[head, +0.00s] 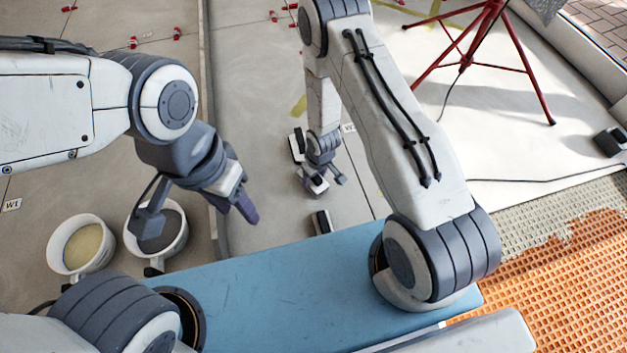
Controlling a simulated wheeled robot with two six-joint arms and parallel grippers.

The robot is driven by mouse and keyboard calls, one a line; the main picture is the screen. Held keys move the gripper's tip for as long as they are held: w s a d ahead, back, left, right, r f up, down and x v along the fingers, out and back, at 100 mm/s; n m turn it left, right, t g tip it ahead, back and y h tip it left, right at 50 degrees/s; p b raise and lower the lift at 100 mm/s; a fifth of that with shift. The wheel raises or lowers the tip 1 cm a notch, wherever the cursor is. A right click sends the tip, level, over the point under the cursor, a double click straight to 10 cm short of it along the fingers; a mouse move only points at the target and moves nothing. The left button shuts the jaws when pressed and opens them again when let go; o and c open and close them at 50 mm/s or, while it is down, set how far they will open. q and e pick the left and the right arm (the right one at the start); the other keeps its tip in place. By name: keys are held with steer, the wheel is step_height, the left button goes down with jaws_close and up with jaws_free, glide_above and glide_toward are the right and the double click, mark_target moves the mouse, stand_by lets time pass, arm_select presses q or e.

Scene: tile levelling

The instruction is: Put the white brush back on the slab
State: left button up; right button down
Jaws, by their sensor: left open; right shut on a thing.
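My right gripper (325,181) is low over the grey slab (283,232) in the middle of the head view, and is shut on a small white thing with a dark part, which looks like the white brush (313,186). The fingers partly hide it, and I cannot tell whether it touches the slab. My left gripper (198,216) is open and empty, with its fingers wide apart, above and beside the grey-filled bucket at the left.
A bucket with sand-coloured content (82,246) and a bucket with dark grey content (165,232) stand at the left. A red tripod (487,40) stands at the back right.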

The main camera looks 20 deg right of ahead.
steer(key=shift+r, duration=0.1)
steer(key=shift+f, duration=0.25)
steer(key=shift+c, duration=0.6)
jaws_free()
steer(key=shift+r, duration=0.15)
